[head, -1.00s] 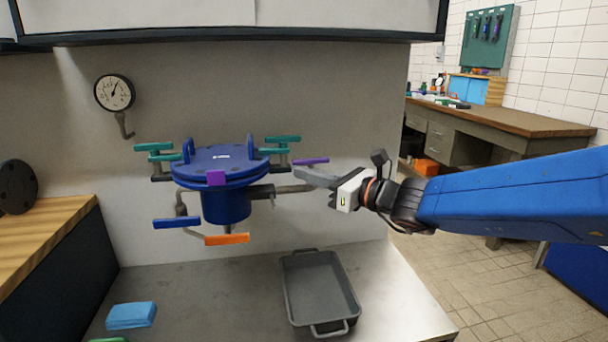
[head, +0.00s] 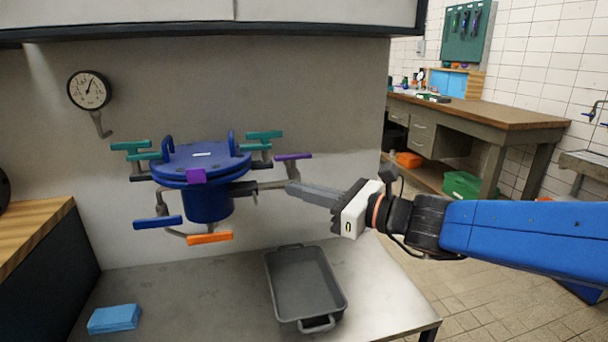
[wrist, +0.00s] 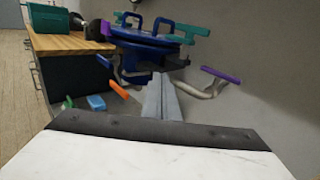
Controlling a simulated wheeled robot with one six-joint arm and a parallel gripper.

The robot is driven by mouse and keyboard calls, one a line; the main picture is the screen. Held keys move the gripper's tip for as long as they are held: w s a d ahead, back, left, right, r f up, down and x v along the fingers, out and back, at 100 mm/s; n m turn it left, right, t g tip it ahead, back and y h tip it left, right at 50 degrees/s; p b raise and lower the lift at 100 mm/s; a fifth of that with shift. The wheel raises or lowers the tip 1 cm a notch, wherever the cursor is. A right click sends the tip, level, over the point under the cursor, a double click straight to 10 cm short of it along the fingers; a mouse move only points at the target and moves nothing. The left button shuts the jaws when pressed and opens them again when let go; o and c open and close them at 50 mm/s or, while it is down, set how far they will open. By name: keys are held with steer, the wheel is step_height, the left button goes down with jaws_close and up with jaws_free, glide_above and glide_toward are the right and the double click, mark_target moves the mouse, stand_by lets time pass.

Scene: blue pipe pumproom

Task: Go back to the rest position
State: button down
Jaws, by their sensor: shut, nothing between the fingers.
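My gripper (head: 308,192) is shut and empty in the head view, held out in front of the wall to the right of the blue vessel (head: 207,200). In the wrist view its closed fingers (wrist: 162,100) point toward the vessel (wrist: 148,45). A purple-handled valve (head: 292,157) is just above the fingertips in the head view. In the wrist view the purple handle (wrist: 221,75) is to the right of the fingers, apart from them. In the head view I cannot tell how far the fingertips are from the pipe behind them.
A grey tray (head: 335,290) stands on the metal bench below my gripper. A blue cloth stack (head: 114,319) lies at the bench's left. Teal handles (head: 263,135), a blue handle (head: 158,222) and an orange handle (head: 209,238) surround the vessel. Open floor (head: 470,270) is to the right.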

steer(key=s+d+f+n+g+h, duration=0.45)
steer(key=s+d+f+n, duration=0.65)
steer(key=n, duration=0.3)
steer(key=s+d+f+n+h, duration=0.3)
steer(key=d+f+n+h, duration=0.1)
steer(key=d, duration=0.6)
steer(key=s+d+f+n+h, duration=0.3)
steer(key=d+f+n+h, duration=0.2)
steer(key=d, duration=0.5)
steer(key=shift+s+f+h, duration=0.2)
steer(key=shift+s+h, duration=0.2)
steer(key=shift+h, duration=0.45)
